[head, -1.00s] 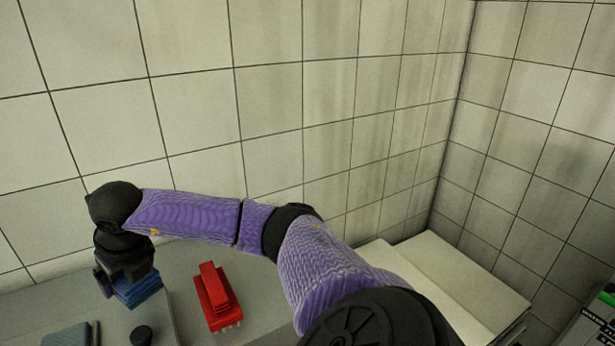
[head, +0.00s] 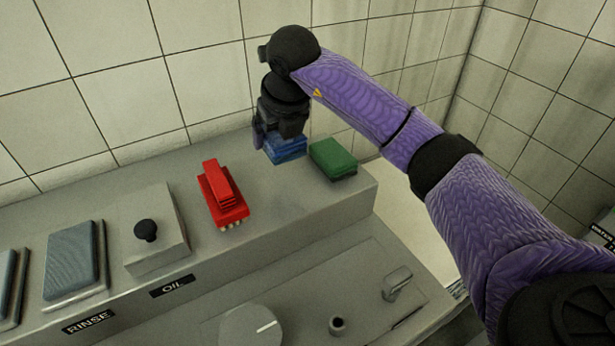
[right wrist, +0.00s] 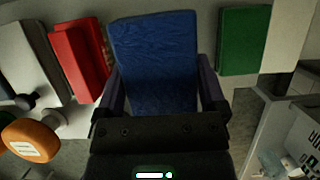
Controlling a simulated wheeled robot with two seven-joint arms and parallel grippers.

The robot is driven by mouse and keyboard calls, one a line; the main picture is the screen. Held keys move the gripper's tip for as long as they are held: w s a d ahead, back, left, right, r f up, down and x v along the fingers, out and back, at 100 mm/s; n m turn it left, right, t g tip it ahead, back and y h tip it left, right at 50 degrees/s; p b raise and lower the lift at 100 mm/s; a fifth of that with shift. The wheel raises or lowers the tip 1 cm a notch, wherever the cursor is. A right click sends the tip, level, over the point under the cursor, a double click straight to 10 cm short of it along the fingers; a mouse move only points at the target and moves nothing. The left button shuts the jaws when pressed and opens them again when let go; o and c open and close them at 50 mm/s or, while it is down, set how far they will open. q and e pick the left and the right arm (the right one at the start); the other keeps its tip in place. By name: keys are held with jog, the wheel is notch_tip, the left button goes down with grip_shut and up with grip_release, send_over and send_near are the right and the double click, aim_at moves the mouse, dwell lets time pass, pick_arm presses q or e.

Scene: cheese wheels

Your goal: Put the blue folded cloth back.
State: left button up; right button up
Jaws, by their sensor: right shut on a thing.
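The blue folded cloth (head: 287,150) is between the fingers of my right gripper (head: 280,140), which is shut on it. In the head view the cloth is at the back of the grey ledge, between a red brush and a green block; I cannot tell whether it touches the ledge. In the right wrist view the blue cloth (right wrist: 155,62) fills the space between both fingers (right wrist: 160,100). My left gripper is not in view.
The red brush (head: 222,193) stands left of the cloth, and the green block (head: 333,158) close to its right. A black knob (head: 145,230) on a grey box and a grey-blue pad (head: 72,260) are further left. The ledge (head: 290,205) is bare in front of the cloth.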

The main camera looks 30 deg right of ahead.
aim_at(289, 142)
notch_tip(289, 142, down, 10)
jog(key=shift+r+b, duration=0.2)
jog(key=shift+b, duration=0.65)
jog(key=o, duration=0.8)
jog(key=shift+c, duration=0.2)
jog(key=shift+r, duration=0.1)
jog(key=p+v, duration=0.2)
jog(key=v, duration=0.9)
jog(key=shift+r+p, duration=0.2)
jog(key=shift+p, duration=0.15)
jog(key=shift+s+r, duration=0.15)
jog(key=shift+r, duration=0.25)
